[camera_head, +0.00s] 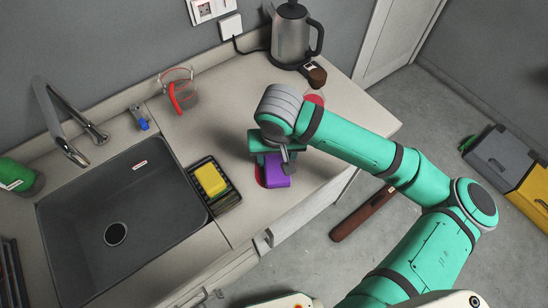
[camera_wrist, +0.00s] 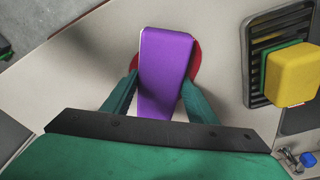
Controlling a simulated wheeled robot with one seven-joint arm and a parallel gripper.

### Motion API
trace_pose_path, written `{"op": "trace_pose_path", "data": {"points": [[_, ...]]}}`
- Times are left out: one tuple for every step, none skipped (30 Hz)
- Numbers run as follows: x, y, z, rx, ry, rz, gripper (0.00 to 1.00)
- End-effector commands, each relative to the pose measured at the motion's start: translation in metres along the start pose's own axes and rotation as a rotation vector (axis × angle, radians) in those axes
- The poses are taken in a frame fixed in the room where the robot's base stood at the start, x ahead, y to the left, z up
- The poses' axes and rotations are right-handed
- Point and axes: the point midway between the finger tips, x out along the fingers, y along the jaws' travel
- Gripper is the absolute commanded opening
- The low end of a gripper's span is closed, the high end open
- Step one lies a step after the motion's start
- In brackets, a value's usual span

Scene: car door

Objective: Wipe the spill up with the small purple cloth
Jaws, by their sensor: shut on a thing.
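The small purple cloth (camera_head: 277,171) is a block-like piece held by my gripper (camera_head: 272,156) over the counter, right of the sink. In the wrist view the cloth (camera_wrist: 165,62) sits between the two green fingers of my gripper (camera_wrist: 160,88), which are shut on its sides. A dark red spill (camera_head: 259,176) lies at the cloth, mostly covered by it. In the wrist view red spill edges (camera_wrist: 195,60) show on both sides of the cloth. I cannot tell for sure whether the cloth touches the counter.
A yellow sponge (camera_head: 211,180) lies on a black rack (camera_head: 232,199) beside the sink (camera_head: 150,240). A red round patch (camera_head: 315,98) lies partly behind my arm.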

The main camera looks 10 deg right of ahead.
Motion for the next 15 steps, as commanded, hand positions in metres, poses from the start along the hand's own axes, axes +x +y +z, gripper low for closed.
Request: {"op": "trace_pose_path", "data": {"points": [[0.0,0.0008,-0.0004,0.001,0.0,0.0,0.35],[0.0,0.001,-0.0006,0.001,0.0,0.0,0.35],[0.0,0.0012,-0.0007,0.001,0.0,0.0,0.35],[0.0,0.0012,-0.0007,0.001,0.0,0.0,0.35],[0.0,0.0012,-0.0007,0.001,0.0,0.0,0.35],[0.0,0.0011,-0.0006,0.0,0.0,0.0,0.35],[0.0,0.0009,-0.0005,0.0,0.0,0.0,0.35],[0.0,0.0007,-0.0004,0.0,0.0,0.0,0.35],[0.0,0.0003,-0.0002,0.0,0.0,0.0,0.35],[-0.0001,-0.0001,0.0,0.0,0.0,0.0,0.35],[-0.0001,-0.0004,0.0002,0.0,0.0,0.0,0.35],[-0.0001,-0.001,0.0005,0.0,0.0,0.0,0.35],[-0.0001,-0.0014,0.0008,0.0,0.0,0.0,0.35],[-0.0001,-0.0018,0.001,0.0,0.0,0.0,0.35],[-0.0002,-0.0023,0.0013,0.0,0.0,0.0,0.35]]}}
